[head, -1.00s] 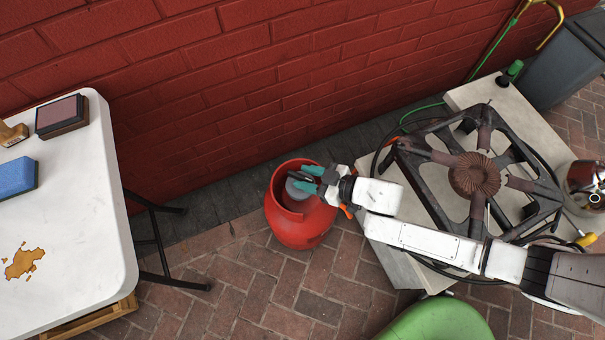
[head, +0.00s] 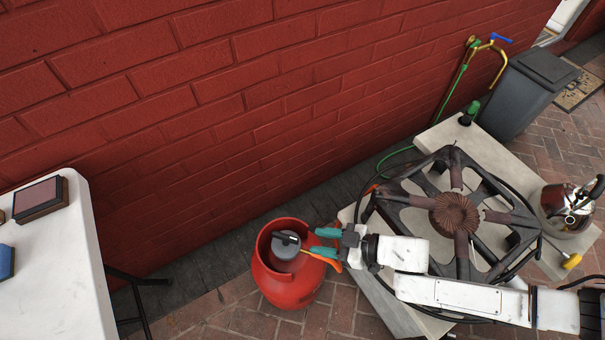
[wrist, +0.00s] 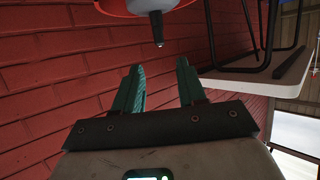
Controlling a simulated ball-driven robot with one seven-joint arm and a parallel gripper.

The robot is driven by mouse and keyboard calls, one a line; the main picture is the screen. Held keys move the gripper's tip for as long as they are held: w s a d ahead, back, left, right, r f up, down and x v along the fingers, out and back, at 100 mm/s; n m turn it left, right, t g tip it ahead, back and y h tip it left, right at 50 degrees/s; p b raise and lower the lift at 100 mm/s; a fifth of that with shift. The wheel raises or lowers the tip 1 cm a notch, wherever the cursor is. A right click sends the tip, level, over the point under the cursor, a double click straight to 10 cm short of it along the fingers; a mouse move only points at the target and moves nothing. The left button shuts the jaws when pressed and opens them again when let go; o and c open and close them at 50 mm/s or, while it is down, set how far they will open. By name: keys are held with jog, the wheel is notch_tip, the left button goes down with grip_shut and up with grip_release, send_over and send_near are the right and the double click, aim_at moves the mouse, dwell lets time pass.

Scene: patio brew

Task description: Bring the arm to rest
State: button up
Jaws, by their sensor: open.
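My gripper (head: 322,244) is open and empty, with teal fingers, just right of the red gas cylinder (head: 285,291) in the head view. A grey regulator (head: 286,246) sits inside the cylinder's collar, with an orange piece at its right. In the wrist view my gripper (wrist: 160,88) shows its two fingers apart with nothing between them. The wrist view appears upside down; a dark nozzle (wrist: 157,27) shows beyond the fingertips, below a red rim.
A burner stand (head: 455,213) on a pale slab is under and behind my arm. A kettle (head: 567,206) stands at the right. A white table (head: 55,270) is at the left, and the red brick wall (head: 230,110) runs behind.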

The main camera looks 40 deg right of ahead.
jog(key=s+d+r+m+g+h+p, duration=0.1)
jog(key=s+r+m+g+h+p, duration=0.2)
jog(key=s+r+g+p, duration=0.2)
jog(key=s+d+r+m+g+h+p, duration=0.1)
jog(key=s+r+m+g+h+p, duration=0.2)
jog(key=r, duration=0.8)
jog(key=s+g+h+p, duration=0.1)
jog(key=s+g+p, duration=0.1)
jog(key=shift+s+r+g, duration=0.25)
jog(key=shift+g, duration=0.15)
jog(key=shift+d, duration=0.15)
dwell(0.7)
